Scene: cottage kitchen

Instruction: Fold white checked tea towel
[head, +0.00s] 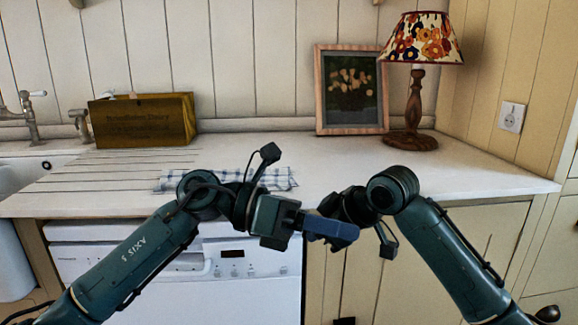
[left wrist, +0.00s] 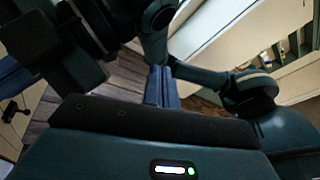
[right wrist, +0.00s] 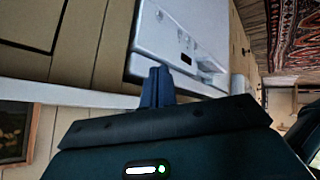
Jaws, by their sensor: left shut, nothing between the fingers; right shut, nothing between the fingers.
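The white checked tea towel (head: 281,179), with blue-grey lines, lies on the white counter near its front edge, left of centre in the head view. My left wrist hides part of its middle and front, and I cannot tell how many layers it has. My left gripper (head: 334,230) is shut and empty, in front of the counter and to the right of the towel; its closed fingers show in the left wrist view (left wrist: 162,86). My right gripper is close to it, its fingers partly hidden in the head view; in the right wrist view the right gripper (right wrist: 157,86) is shut and empty.
A wooden crate (head: 142,120) stands behind the towel, near the sink taps (head: 30,115). A picture frame (head: 350,90) and a lamp (head: 410,100) stand at the back right. The counter (head: 470,172) is clear at right. A white dishwasher (head: 190,268) is below.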

